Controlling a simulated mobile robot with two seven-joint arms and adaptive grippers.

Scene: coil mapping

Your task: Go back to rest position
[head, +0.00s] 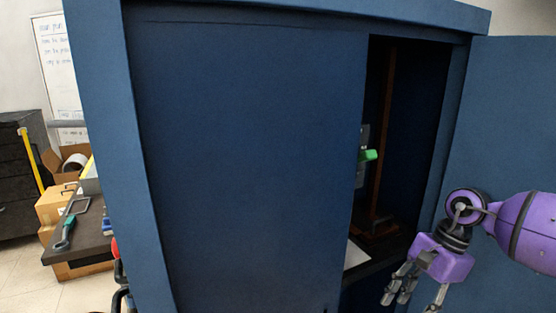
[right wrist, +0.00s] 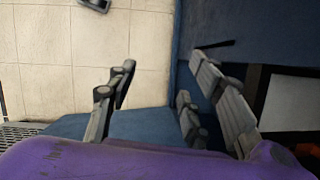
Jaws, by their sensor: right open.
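My right gripper (head: 413,294) is at the lower right of the head view, in front of the blue cabinet's open side. Its grey fingers hang down from a purple wrist. In the right wrist view my right gripper (right wrist: 162,65) has its fingers spread wide, with nothing between them but floor and blue panel behind. My left gripper is not in view.
A blue cabinet (head: 245,150) fills the middle; its left door is shut. Its right door (head: 510,110) stands open beside my right arm. A green object (head: 368,155) shows at the opening. A dark table (head: 85,240) with tools stands at left.

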